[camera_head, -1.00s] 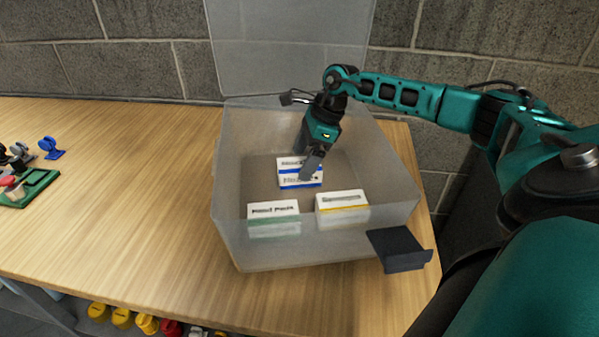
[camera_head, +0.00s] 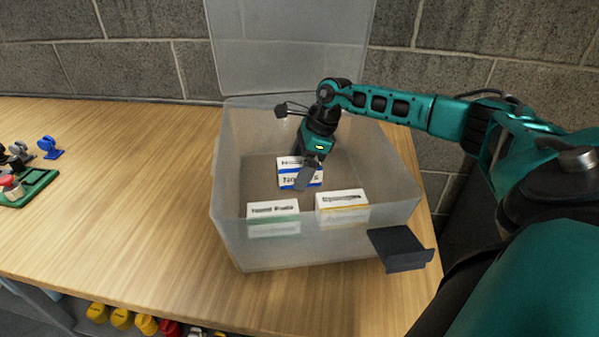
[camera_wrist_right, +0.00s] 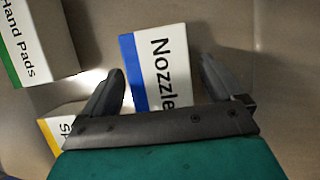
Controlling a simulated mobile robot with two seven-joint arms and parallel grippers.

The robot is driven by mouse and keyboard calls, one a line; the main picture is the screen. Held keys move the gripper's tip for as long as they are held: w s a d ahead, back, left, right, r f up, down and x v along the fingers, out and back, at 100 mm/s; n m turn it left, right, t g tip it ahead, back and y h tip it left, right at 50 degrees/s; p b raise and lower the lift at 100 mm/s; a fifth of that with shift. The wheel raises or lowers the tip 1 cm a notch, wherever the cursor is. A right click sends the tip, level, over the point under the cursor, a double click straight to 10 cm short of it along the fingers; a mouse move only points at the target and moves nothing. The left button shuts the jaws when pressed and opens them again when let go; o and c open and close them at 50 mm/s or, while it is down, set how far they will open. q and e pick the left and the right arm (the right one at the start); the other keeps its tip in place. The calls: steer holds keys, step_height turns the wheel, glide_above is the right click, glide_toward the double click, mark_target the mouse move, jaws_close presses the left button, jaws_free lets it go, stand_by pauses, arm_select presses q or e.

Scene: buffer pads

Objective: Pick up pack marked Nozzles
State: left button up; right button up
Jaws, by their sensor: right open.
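The Nozzles pack (camera_head: 287,180) is white with a blue stripe and stands at the back of the translucent box (camera_head: 222,228). Part of its label is hidden behind my right gripper (camera_head: 300,186) in the head view. In the right wrist view, the Nozzles pack (camera_wrist_right: 158,72) lies between the two spread fingers of my right gripper (camera_wrist_right: 163,90), with its lower end hidden by the gripper's body. The right gripper is open, and its fingers do not visibly squeeze the pack. My left gripper is not in view.
The Hand Pads pack (camera_head: 272,208), with a green stripe, and a yellow-striped pack (camera_head: 342,199) stand at the box's front. The box's lid (camera_head: 290,45) is raised behind it. A green tray (camera_head: 30,188) and a blue clip (camera_head: 50,148) are at left.

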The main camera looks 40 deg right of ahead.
steer(key=c, duration=1.1)
steer(key=shift+r, duration=0.15)
steer(key=shift+c, duration=0.2)
